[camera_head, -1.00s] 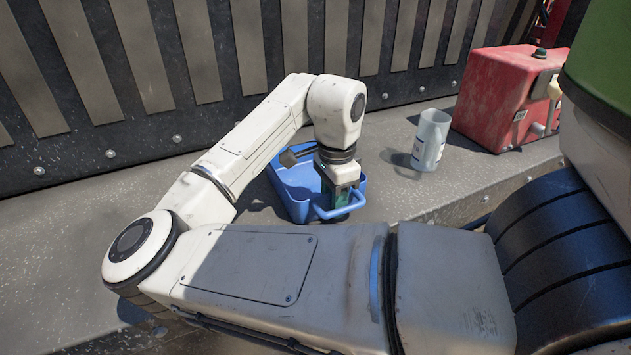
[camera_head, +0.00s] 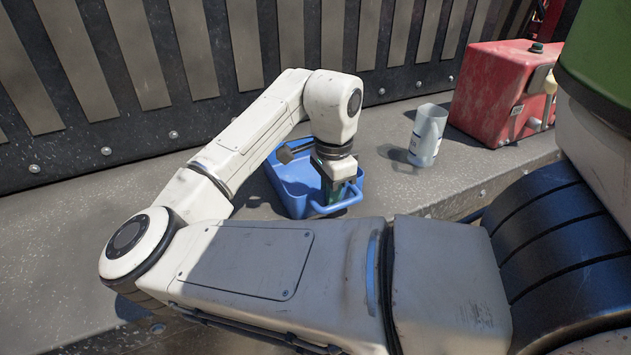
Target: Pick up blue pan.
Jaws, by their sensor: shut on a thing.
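The blue pan (camera_head: 286,180) is a rectangular blue tray with raised walls and a loop handle (camera_head: 345,203) on its near right side. It sits at the middle of the view, partly hidden behind my arm. My gripper (camera_head: 335,198) points down at the handle end of the pan and is shut on it. The fingertips are mostly hidden by the handle and the pan wall. Whether the pan touches the ledge or is slightly above it, I cannot tell.
The pan is over a grey ledge (camera_head: 480,177). A whitish translucent cup (camera_head: 427,135) stands to its right, with a red box (camera_head: 495,90) farther right. A dark hammer-like thing (camera_head: 292,152) shows at the pan's far edge. A slatted wall (camera_head: 200,60) runs behind.

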